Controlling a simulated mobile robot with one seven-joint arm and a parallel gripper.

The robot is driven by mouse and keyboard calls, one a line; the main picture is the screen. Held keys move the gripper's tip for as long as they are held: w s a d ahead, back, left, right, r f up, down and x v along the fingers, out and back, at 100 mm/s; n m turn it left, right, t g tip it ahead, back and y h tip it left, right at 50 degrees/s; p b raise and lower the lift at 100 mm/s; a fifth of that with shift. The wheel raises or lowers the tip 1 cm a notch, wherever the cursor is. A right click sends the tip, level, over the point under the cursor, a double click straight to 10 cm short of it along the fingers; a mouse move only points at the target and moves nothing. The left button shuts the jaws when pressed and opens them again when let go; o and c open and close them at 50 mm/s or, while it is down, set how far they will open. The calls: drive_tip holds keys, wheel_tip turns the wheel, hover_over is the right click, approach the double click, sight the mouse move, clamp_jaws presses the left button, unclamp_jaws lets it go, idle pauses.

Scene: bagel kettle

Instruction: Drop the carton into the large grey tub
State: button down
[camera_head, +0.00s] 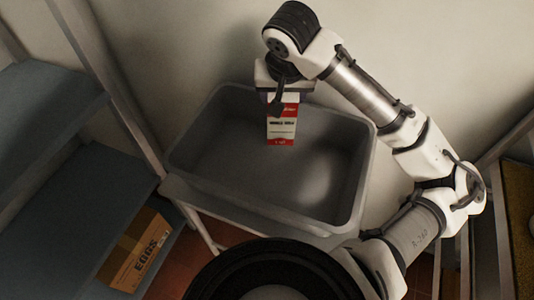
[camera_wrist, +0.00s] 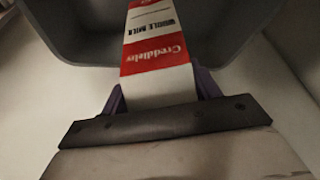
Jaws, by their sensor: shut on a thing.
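The carton (camera_head: 282,128) is a red and white milk carton with "WHOLE MILK" lettering. My gripper (camera_head: 281,97) is shut on it from above and holds it upright in the head view. The large grey tub (camera_head: 220,183) is below, and the carton appears over its back part, inside the rim outline. In the wrist view the carton (camera_wrist: 155,48) extends away from between the purple fingers of my gripper (camera_wrist: 160,92), with the tub (camera_wrist: 75,30) behind it. The exact height of the carton over the tub floor is hard to tell. The tub looks empty.
The tub stands on a light stand (camera_head: 240,205) against the wall. A blue-grey shelf unit (camera_head: 75,190) stands at the left, with an EGGS box (camera_head: 140,252) on a lower shelf. Another rack (camera_head: 505,220) is at the right.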

wheel_tip(320, 180, down, 4)
drive_tip(key=b, duration=0.3)
drive_tip(key=shift+f, duration=0.25)
drive_tip(key=shift+c, duration=1.9)
unclamp_jaws()
drive_tip(key=shift+o, duration=0.5)
drive_tip(key=b+v, duration=0.1)
drive_tip(key=v, duration=1.3)
drive_tip(key=shift+b, duration=0.4)
drive_tip(key=shift+s+d+f, duration=0.1)
drive_tip(key=shift+f, duration=0.1)
